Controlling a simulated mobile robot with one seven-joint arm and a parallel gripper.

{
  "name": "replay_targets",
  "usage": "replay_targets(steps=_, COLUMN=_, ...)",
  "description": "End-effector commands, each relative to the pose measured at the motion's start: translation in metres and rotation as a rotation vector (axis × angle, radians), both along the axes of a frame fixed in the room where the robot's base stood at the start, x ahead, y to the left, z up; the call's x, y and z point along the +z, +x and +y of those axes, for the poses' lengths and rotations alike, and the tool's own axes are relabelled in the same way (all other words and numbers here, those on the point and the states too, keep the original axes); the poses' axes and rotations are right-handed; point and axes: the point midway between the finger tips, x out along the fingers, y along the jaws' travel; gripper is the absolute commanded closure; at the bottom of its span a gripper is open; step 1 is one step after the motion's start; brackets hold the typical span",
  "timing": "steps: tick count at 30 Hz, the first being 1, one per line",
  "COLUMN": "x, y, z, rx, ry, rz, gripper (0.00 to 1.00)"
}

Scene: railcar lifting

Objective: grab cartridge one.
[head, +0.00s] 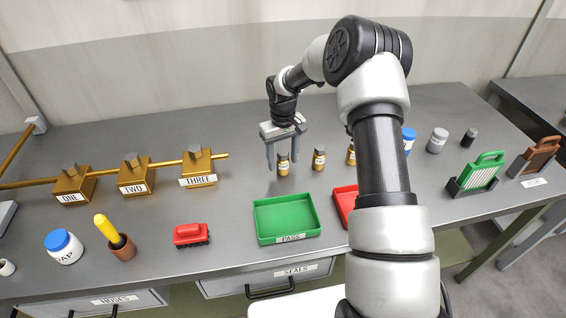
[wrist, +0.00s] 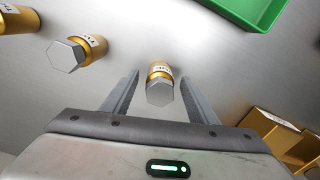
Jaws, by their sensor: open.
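Three brass cartridges with white labels and grey hex tops stand on the bench. The leftmost in the head view, cartridge one (head: 283,167), stands upright between my gripper's fingers. In the wrist view cartridge one (wrist: 160,72) sits between the two fingers, with its label only partly readable. My gripper (head: 283,167) is open and points down around it. In the wrist view gaps show between each finger and the cartridge (wrist: 160,96). The second cartridge (head: 319,160) stands just right, and also shows in the wrist view (wrist: 92,45). The third (head: 351,156) is partly hidden behind my arm.
A green tray labelled PASS (head: 286,218) lies in front of the cartridges. A red tray (head: 344,202) beside it is partly hidden by my arm. Brass blocks labelled ONE (head: 73,186), TWO (head: 135,176) and THREE (head: 197,168) stand left. A red railcar-like piece (head: 190,235) lies in front.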

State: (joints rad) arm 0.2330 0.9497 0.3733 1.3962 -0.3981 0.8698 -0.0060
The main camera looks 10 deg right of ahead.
Motion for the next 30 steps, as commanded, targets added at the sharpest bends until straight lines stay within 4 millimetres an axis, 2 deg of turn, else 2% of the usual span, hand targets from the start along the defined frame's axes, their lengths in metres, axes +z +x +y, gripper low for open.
replay_targets(steps=3, x=0.000, y=0.000, z=0.000, rx=0.000, ry=0.000, rz=0.000, gripper=0.46)
replay_targets(steps=12, x=0.001, y=0.000, z=0.000, rx=0.000, ry=0.000, rz=0.000, gripper=0.97)
replay_targets(steps=13, x=0.001, y=0.000, z=0.000, rx=0.000, ry=0.000, rz=0.000, gripper=1.00)
replay_targets(steps=22, x=0.007, y=0.001, z=0.000, rx=0.000, ry=0.000, rz=-0.003, gripper=1.00)
replay_targets(steps=26, x=0.028, y=0.002, z=0.000, rx=-0.001, ry=-0.002, rz=-0.006, gripper=1.00)
replay_targets(steps=30, x=0.057, y=0.002, z=0.000, rx=0.000, ry=-0.002, rz=-0.006, gripper=1.00)
